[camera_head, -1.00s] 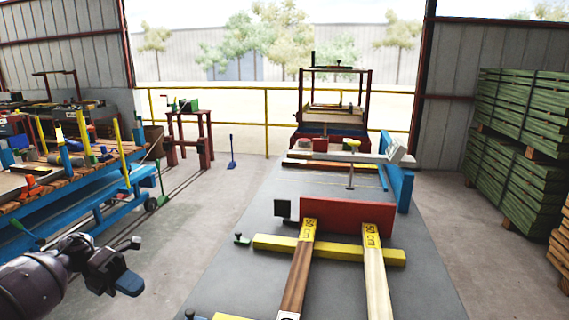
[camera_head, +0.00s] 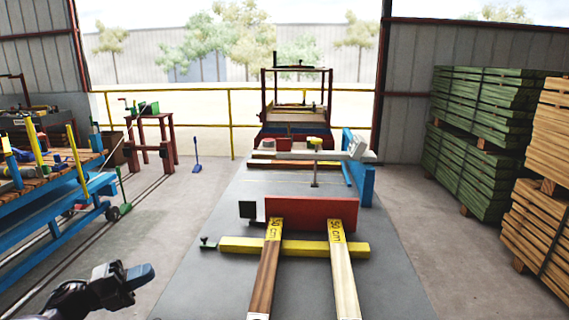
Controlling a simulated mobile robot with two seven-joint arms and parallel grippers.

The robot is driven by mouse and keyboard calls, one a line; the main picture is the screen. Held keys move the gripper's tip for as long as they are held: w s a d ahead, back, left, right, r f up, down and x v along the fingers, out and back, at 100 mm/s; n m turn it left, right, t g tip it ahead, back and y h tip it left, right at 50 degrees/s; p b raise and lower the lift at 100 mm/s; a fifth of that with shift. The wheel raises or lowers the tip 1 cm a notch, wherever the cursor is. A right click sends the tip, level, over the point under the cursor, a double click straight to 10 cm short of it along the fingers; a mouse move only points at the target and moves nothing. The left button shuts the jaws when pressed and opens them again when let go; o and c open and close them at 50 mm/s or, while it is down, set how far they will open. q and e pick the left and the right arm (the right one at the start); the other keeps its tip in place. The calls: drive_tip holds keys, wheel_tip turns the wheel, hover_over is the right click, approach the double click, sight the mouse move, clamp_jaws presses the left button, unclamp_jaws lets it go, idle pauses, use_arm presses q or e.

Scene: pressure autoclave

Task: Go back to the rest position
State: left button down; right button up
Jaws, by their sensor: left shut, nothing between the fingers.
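My left gripper (camera_head: 137,275) is at the lower left in the head view, with its dark arm coming in from the bottom edge. Its fingers are together with nothing held, and they point right over the grey floor. It is apart from the grey platform and from the blue-framed bench. My right gripper is not in view.
A grey platform (camera_head: 391,290) carries a dark plank (camera_head: 264,278), a pale plank (camera_head: 344,280), a yellow beam (camera_head: 235,246) and a red block (camera_head: 300,212). A blue-framed bench (camera_head: 50,215) stands left. Green timber stacks (camera_head: 470,180) stand right.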

use_arm(q)
drive_tip(key=w+a+f+n+t+y, duration=0.1)
drive_tip(key=w+a+n+t+y, duration=0.9)
drive_tip(key=n+y, duration=0.45)
drive_tip(key=a+f+n+g+y, duration=0.4)
drive_tip(key=a+f+n+y, duration=0.35)
drive_tip(key=n, duration=0.35)
drive_tip(key=s+d+f+n+g+h, duration=0.1)
drive_tip(key=s+d+f, duration=0.45)
drive_tip(key=s, duration=0.35)
drive_tip(key=s+d+f+g+h, duration=0.1)
drive_tip(key=s+d+f, duration=0.45)
drive_tip(key=s, duration=0.45)
drive_tip(key=s+d+f+n+g+h, duration=0.1)
drive_tip(key=s+d+f, duration=0.4)
drive_tip(key=s, duration=0.4)
drive_tip(key=s+d+r+n, duration=0.1)
drive_tip(key=s+d+n, duration=0.3)
drive_tip(key=s, duration=1.4)
drive_tip(key=shift+m, duration=0.35)
drive_tip(key=shift+w+d+r+p, duration=0.1)
drive_tip(key=shift+d+r+p, duration=0.1)
drive_tip(key=shift+r+p, duration=1.25)
drive_tip(key=shift+w+d+r+p, duration=0.1)
drive_tip(key=shift+d+r+p, duration=0.05)
drive_tip(key=shift+r+p, duration=1.25)
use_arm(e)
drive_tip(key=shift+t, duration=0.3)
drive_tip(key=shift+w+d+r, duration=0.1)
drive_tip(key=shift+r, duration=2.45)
